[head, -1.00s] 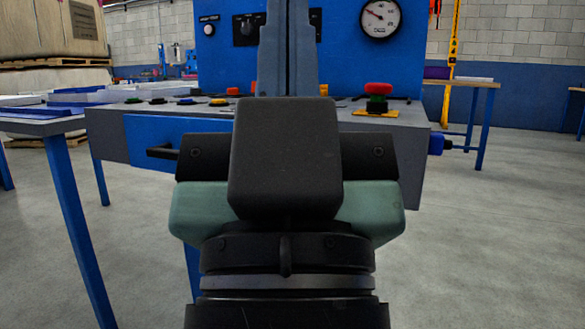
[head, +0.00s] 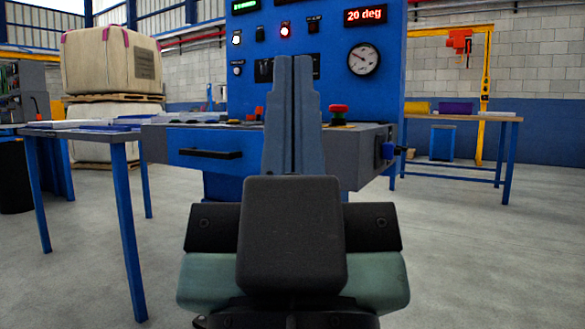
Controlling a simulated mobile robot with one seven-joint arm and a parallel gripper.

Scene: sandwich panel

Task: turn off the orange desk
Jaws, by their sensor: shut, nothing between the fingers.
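I see no desk that is orange overall. A blue control panel (head: 340,85) stands on a grey desk (head: 350,160) ahead. A red mushroom button (head: 338,109) sits on the desk top, right of my gripper. Small orange-red parts (head: 259,112) show on the desk just left of it. The panel carries a lit red lamp (head: 285,31), a black switch (head: 313,24), a red "20 deg" display (head: 365,17) and a round gauge (head: 363,59). My gripper (head: 293,62) points up, shut and empty, in front of the panel, hiding part of the panel and desk.
A blue drawer (head: 190,145) with a black handle (head: 205,154) is at the desk's front left. A blue-legged table (head: 122,138) stands left, another (head: 487,118) back right. The floor between is open.

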